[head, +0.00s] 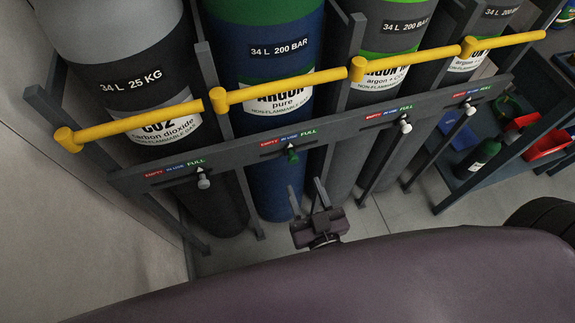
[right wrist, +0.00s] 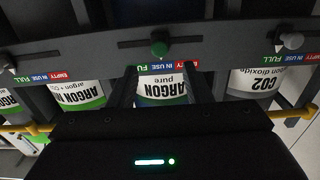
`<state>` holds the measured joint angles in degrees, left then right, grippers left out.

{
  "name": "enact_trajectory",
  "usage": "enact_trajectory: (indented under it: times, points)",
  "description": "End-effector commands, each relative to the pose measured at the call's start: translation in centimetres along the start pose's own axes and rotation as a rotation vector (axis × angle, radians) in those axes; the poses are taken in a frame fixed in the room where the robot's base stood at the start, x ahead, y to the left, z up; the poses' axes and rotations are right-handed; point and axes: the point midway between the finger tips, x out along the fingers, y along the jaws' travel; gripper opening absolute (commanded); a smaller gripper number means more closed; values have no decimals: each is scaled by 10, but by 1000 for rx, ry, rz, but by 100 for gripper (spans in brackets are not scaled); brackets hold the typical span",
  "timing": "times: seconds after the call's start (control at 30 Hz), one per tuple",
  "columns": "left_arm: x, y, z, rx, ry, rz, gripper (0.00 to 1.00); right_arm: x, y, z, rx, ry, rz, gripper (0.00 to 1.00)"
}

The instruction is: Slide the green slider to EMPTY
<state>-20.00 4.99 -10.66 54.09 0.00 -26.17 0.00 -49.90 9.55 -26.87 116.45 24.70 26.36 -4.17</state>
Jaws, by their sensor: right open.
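The green slider (head: 293,155) is a small knob in a slot on the grey rail, at the argon pure cylinder (head: 270,95). It sits under the IN USE mark, between the red EMPTY mark on its left and the green FULL mark on its right. In the right wrist view the green slider (right wrist: 160,45) shows upside down, at the blue IN USE mark, with EMPTY to the right. My right gripper (head: 306,191) is open and empty, below the slider and slightly right of it, apart from it. My left gripper is not in view.
The grey rail (head: 225,165) carries other, pale sliders, one (head: 203,181) at the CO2 cylinder and two to the right. Yellow bars (head: 290,85) cross the cylinders above the rail. A shelf with red bins (head: 540,140) stands at the right. The space before the green slider looks clear.

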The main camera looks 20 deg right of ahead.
Motion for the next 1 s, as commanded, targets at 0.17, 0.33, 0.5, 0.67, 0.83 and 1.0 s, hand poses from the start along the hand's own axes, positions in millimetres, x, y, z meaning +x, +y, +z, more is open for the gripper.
enact_trajectory:
  times: [0.17, 0.33, 0.5, 0.67, 0.83, 1.0]
  points:
    - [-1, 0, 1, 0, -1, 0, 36, 26, 0, -3, 0, 6, 1, 45]
    - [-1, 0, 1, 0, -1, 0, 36, 53, 0, -2, 0, 4, 0, 45]
    - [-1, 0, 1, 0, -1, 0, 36, 70, 0, -1, 0, 1, 0, 45]
    - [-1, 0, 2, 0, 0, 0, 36, 75, 0, -1, 1, -1, -1, 45]
    - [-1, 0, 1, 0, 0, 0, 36, 74, 0, 0, 0, -1, -1, 45]
    - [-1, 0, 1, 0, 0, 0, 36, 74, 0, 0, 0, -1, -1, 24]
